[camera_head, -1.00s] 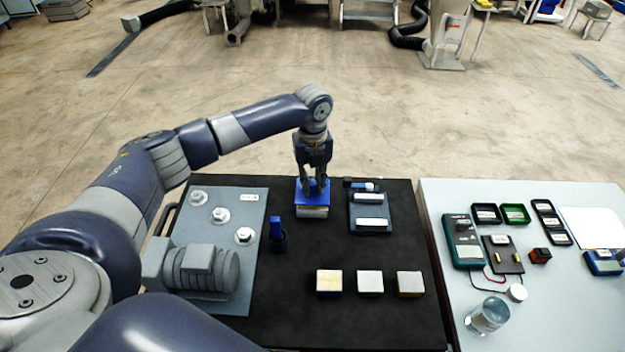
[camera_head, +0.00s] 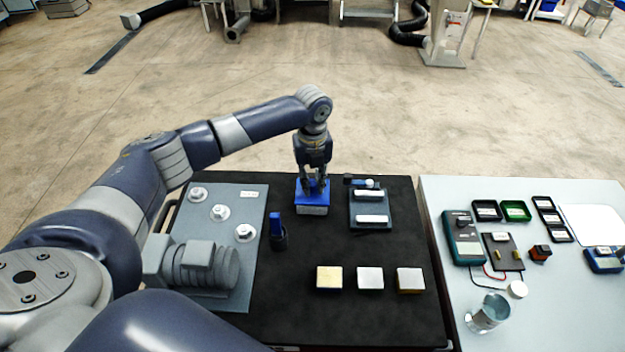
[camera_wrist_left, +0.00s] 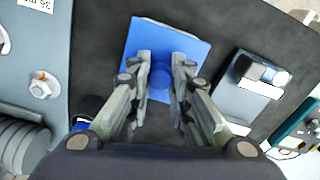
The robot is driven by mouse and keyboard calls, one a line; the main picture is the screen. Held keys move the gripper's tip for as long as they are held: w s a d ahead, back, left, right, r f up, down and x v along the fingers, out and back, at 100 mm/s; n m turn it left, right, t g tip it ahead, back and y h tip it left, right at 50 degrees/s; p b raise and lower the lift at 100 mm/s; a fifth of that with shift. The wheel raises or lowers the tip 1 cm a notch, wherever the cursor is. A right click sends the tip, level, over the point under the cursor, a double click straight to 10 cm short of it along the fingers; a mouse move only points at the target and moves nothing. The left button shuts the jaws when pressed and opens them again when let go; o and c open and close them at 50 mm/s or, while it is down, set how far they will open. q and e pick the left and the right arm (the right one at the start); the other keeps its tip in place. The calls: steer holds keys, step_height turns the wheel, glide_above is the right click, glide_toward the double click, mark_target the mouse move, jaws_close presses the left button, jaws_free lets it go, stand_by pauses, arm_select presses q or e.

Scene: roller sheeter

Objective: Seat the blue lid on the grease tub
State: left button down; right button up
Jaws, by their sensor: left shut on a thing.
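The blue lid (camera_head: 302,193) is a flat square with a round knob in its middle. My left gripper (camera_head: 314,186) comes down from above and is shut on the knob, which also shows between the fingers in the left wrist view (camera_wrist_left: 160,76). The lid lies over the tub's top with no clear gap from the head view. In the left wrist view the lid (camera_wrist_left: 190,46) hides the tub. My right gripper is not in view.
A grey plate with bolts and a motor (camera_head: 238,205) lies to the left. A tray (camera_head: 371,208) is close on the right. Three small boxes (camera_head: 370,278) stand in front. Bare mat lies between.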

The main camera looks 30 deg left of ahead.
arm_select(q)
steer(key=shift+f, duration=0.3)
stand_by(0.7)
steer(key=c, duration=1.4)
jaws_free()
steer(key=shift+o, duration=0.6)
steer(key=o, duration=0.3)
